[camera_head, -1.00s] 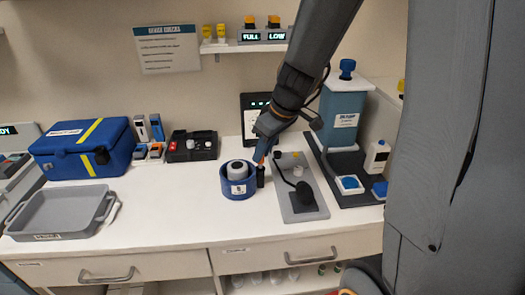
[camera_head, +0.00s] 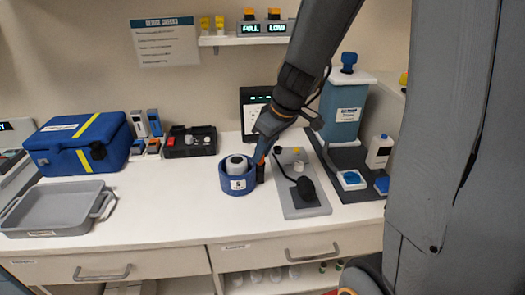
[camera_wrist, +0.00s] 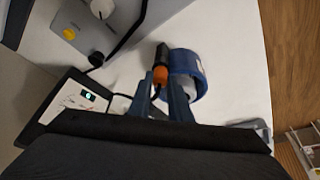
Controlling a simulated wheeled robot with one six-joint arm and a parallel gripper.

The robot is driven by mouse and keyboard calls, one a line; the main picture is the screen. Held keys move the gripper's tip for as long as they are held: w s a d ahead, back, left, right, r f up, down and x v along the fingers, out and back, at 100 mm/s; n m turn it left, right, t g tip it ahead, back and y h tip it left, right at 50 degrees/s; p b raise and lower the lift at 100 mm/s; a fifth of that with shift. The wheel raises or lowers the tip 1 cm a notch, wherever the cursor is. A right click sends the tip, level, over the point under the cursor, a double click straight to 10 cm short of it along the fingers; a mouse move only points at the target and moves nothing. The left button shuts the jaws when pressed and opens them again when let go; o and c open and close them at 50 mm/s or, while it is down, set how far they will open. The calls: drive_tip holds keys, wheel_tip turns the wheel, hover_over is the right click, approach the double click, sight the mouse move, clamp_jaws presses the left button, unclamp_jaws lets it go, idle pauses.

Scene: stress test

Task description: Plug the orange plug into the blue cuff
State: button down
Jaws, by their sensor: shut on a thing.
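The blue cuff (camera_head: 237,182) is a ring standing on the white counter around a pale cylinder with a grey top. In the wrist view the cuff (camera_wrist: 188,66) is just right of the plug. The orange plug (camera_wrist: 160,76) has an orange body and a black end. My gripper (camera_wrist: 163,97) is shut on it. In the head view my gripper (camera_head: 262,154) points down at the cuff's right side, with the plug's dark end (camera_head: 260,174) close beside the cuff. I cannot tell whether they touch. The fingers partly hide the plug.
A grey plate (camera_head: 301,202) with a black part and cable lies right of the cuff. A dark stand with a blue-grey container (camera_head: 343,115) is beyond it. A grey tray (camera_head: 52,222) and blue case (camera_head: 75,160) are at left. The counter before the cuff is clear.

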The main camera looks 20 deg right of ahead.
idle(0.4)
drive_tip(key=c, duration=1.6)
unclamp_jaws()
drive_tip(key=shift+o, duration=0.2)
drive_tip(key=v, duration=0.7)
drive_tip(key=shift+s+r, duration=0.2)
drive_tip(key=shift+r, duration=0.15)
drive_tip(key=shift+d, duration=0.1)
